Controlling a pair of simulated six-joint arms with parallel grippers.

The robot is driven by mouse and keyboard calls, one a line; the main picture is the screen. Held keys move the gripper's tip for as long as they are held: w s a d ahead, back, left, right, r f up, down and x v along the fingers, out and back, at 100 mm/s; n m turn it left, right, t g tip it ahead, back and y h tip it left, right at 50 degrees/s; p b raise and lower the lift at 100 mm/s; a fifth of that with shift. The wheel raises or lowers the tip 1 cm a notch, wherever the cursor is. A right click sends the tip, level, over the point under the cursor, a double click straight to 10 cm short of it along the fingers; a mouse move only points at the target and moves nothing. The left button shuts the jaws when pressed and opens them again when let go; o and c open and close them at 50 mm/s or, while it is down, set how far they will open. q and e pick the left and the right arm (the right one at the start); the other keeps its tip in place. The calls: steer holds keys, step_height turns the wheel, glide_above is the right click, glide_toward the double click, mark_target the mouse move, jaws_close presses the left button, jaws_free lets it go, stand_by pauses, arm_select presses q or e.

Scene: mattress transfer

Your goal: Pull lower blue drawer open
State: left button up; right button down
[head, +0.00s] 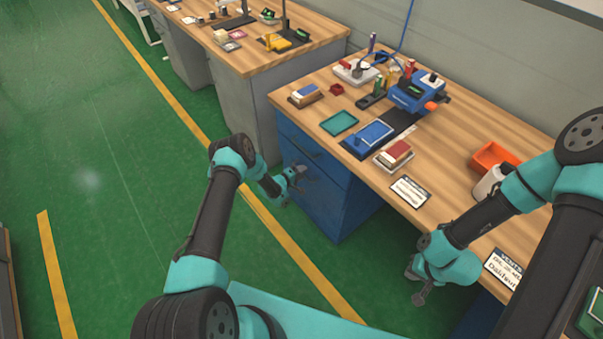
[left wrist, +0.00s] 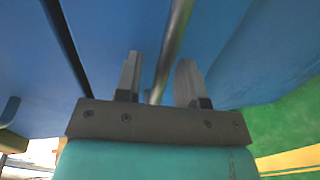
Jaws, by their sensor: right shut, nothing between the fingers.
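The blue drawer cabinet (head: 345,205) stands under the near workbench, with its drawer fronts facing left. The lower blue drawer (head: 318,206) looks flush with the cabinet. My left gripper (head: 298,180) is at the drawer front. In the left wrist view its two fingers (left wrist: 158,82) are open, with a metal handle bar (left wrist: 176,35) passing between them. Gaps show beside the bar, so the fingers are around it and not closed on it. My right gripper (head: 417,288) is shut and empty, low beside the bench's front edge.
The wooden benchtop (head: 335,95) holds a blue device (head: 418,90), a teal tray (head: 339,123) and an orange bin (head: 493,158). A grey cabinet (head: 225,100) stands behind the blue one. The green floor (head: 130,170) left of the drawers is clear.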

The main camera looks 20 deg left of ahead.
arm_select(q)
steer(key=shift+c, duration=0.3)
jaws_close()
stand_by(0.3)
